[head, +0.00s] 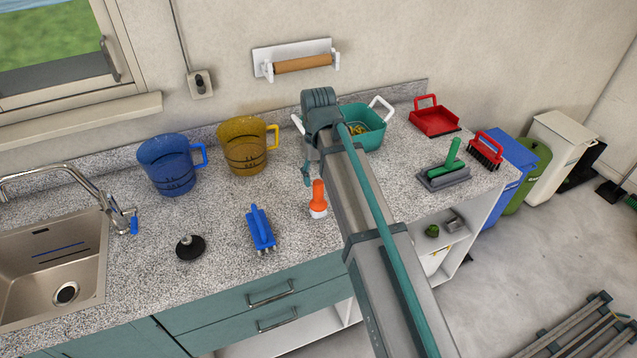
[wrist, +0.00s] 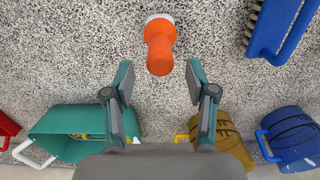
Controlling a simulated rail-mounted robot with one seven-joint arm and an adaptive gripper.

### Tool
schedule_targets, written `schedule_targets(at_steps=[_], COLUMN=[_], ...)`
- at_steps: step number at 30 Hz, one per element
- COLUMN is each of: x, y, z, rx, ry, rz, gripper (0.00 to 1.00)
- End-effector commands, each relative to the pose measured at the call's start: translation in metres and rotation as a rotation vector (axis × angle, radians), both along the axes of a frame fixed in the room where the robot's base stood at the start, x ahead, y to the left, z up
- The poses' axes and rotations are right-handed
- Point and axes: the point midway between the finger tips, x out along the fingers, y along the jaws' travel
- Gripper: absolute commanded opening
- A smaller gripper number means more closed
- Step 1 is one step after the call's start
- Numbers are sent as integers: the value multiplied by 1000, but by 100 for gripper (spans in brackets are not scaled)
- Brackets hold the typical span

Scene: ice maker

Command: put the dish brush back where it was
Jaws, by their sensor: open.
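The dish brush, taken to be the small one with an orange handle and white head (head: 318,196), is on the speckled counter and appears to stand on its head. In the wrist view the brush (wrist: 160,45) lies just beyond the fingertips, its handle end close to the gap between them. My gripper (wrist: 159,80) is open and empty, and it does not visibly touch the brush. In the head view my gripper (head: 308,172) is partly hidden by my arm, just behind and left of the brush.
A blue brush (head: 261,230) and a black round stopper (head: 190,247) lie to the left. Blue (head: 173,165) and yellow (head: 247,146) jugs and a teal tub (head: 366,132) stand behind. A green-handled tool (head: 444,170), red brush (head: 486,150) and red dustpan (head: 433,118) are right.

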Motion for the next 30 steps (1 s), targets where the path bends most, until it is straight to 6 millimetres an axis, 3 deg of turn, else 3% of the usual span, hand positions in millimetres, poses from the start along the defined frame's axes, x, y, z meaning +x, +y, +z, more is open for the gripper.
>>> schedule_targets(at_steps=[9,15,21,30], x=[2,2,1,0], y=[1,1,0,0], z=[55,80,91,92], rx=[1,1,0,0], ry=[-3,-2,0,0], rz=[0,0,0,0], gripper=[57,57,57,57])
